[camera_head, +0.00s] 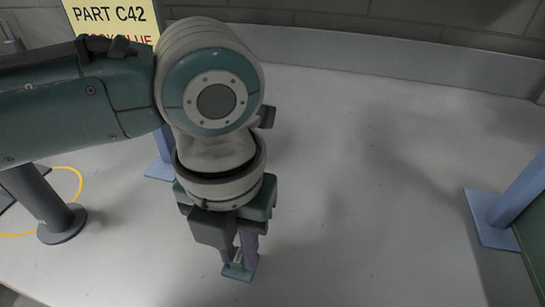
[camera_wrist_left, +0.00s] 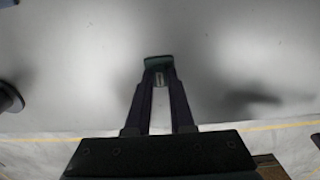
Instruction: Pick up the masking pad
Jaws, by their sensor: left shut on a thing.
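The masking pad (camera_head: 238,272) is a small teal block with a short grey grip, low in the head view, left of centre. It also shows in the left wrist view (camera_wrist_left: 158,63), at the far end of my fingers. My left gripper (camera_head: 240,257) points down and is shut on the pad's grip; its two dark fingers also show in the left wrist view (camera_wrist_left: 158,80). The fingers hide part of the pad. I cannot tell whether the pad touches the surface below. My right gripper is not in view.
The pale floor-like surface (camera_head: 350,180) is wide and clear to the right. A blue post with a flat foot (camera_head: 493,220) stands at the right. A dark round-based stand (camera_head: 62,225) and yellow cable (camera_head: 78,180) are at the left. A yellow sign (camera_head: 115,15) is behind my arm.

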